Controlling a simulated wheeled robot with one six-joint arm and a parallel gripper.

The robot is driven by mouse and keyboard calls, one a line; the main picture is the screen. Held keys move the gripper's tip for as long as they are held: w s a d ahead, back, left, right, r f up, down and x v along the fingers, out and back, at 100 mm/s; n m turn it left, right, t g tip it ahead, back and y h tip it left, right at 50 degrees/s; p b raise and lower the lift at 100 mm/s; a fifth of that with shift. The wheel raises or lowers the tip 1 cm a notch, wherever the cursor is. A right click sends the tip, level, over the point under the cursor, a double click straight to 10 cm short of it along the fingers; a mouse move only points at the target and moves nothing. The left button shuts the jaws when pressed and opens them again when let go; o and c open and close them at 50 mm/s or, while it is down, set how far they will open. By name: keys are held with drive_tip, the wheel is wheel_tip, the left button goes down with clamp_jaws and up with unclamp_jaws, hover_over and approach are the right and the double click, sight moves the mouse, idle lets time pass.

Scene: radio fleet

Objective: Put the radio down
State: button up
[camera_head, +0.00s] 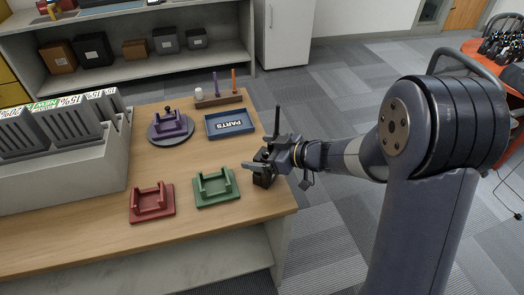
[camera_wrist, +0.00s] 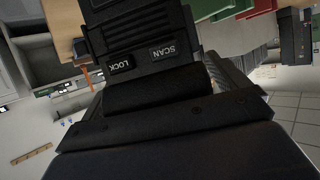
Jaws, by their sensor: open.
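The black radio (camera_wrist: 145,28) fills the upper middle of the wrist view, with LOCK and SCAN keys facing the camera. In the head view a thin dark antenna (camera_head: 277,117) rises at my gripper (camera_head: 262,162), and dark parts below it are hard to separate from the fingers. My gripper is open, around or close beside the radio, at the right edge of the wooden table (camera_head: 105,248). I cannot tell whether the radio's base touches the table. A green cradle (camera_head: 216,188) lies just left of my gripper, and a red cradle (camera_head: 152,203) farther left.
A purple cradle (camera_head: 171,126) sits on a round grey base behind. A blue PARTS tray (camera_head: 230,123) and a wooden holder (camera_head: 204,103) with upright sticks stand at the back. A grey bin (camera_head: 70,175) fills the left. Bare wood shows between the cradles and tray.

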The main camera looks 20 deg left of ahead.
drive_tip(key=shift+d+r, duration=0.2)
drive_tip(key=shift+r, duration=0.05)
drive_tip(key=p+v, duration=0.1)
drive_tip(key=v, duration=1)
drive_tip(key=shift+d, duration=0.35)
